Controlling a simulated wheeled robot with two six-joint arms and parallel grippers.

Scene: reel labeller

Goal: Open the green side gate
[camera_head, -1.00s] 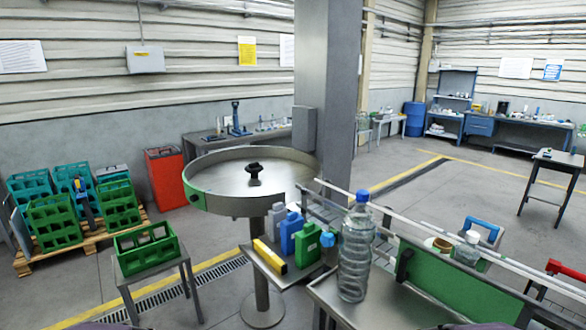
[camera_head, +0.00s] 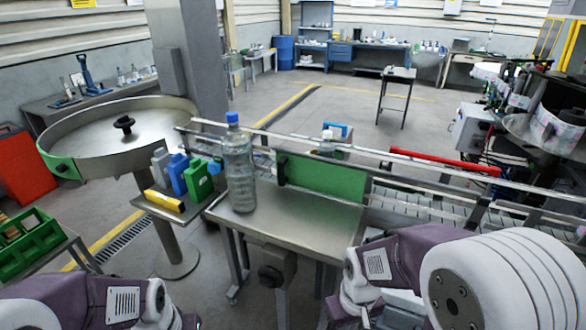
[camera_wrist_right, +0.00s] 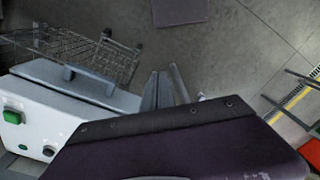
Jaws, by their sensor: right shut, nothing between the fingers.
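The green side gate (camera_head: 325,175) is a flat green panel standing upright along the near side of the conveyor (camera_head: 430,203). A dark upright bar (camera_head: 281,168) is at its left end, and the panel looks in line with the conveyor. My right arm reaches in from the lower right in the head view, with its gripper hidden there. In the right wrist view my right gripper (camera_wrist_right: 158,92) appears as grey fingers, shut and empty, over floor and away from the gate. My left arm shows at the lower left, its gripper out of view.
A clear plastic bottle (camera_head: 239,165) stands on the steel table (camera_head: 290,222) left of the gate. Small coloured jugs (camera_head: 198,180) stand beside a round turntable (camera_head: 120,140). A red bar (camera_head: 445,162) lies behind the conveyor. The wrist view shows a wire basket (camera_wrist_right: 80,50).

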